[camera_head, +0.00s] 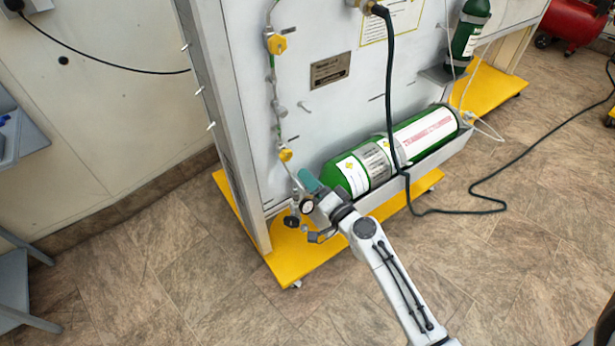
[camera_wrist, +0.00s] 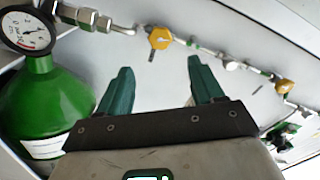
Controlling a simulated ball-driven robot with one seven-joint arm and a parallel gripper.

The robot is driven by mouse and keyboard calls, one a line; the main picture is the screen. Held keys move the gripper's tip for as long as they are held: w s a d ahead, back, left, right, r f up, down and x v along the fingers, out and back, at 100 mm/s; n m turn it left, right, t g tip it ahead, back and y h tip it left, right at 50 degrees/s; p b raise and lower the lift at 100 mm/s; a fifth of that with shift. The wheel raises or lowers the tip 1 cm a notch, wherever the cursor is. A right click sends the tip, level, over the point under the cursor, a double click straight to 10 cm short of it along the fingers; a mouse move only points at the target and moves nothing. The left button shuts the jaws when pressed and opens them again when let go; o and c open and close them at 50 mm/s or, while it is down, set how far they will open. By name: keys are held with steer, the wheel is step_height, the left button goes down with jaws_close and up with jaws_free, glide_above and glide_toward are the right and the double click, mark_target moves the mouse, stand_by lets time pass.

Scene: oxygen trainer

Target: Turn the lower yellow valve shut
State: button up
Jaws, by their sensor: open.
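The lower yellow valve (camera_head: 285,155) sits on the thin pipe down the left side of the white panel. In the wrist view this valve (camera_wrist: 160,38) is beyond the fingertips, roughly centred between them, with a small dark lever below it. My gripper (camera_head: 308,180) is just below and right of the valve in the head view. In the wrist view its two teal fingers (camera_wrist: 160,68) are spread wide with nothing between them. They look apart from the valve. The upper yellow valve (camera_head: 277,43) is higher on the same pipe, and also shows in the wrist view (camera_wrist: 284,86).
A green cylinder (camera_head: 352,177) lies in a tray right of my gripper. A pressure gauge (camera_wrist: 27,32) is close at the left in the wrist view. A black hose (camera_head: 391,100) hangs down the panel. The yellow base (camera_head: 290,268) is below; open floor lies in front.

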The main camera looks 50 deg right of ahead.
mark_target(288, 156)
steer(key=w+d+n+b, duration=0.1)
steer(key=w+n, duration=0.2)
steer(key=n, duration=0.1)
steer(key=w+n+b, duration=0.1)
steer(key=w+n, duration=0.3)
steer(key=w+d+n+b, duration=0.1)
steer(key=w+n, duration=0.2)
steer(key=n, duration=0.1)
steer(key=shift+w+d+r+b, duration=0.1)
steer(key=shift+w+d+b, duration=0.2)
steer(key=shift+b, duration=0.1)
stand_by(0.3)
steer(key=shift+c, duration=0.2)
steer(key=c, duration=1)
steer(key=shift+m, duration=1.6)
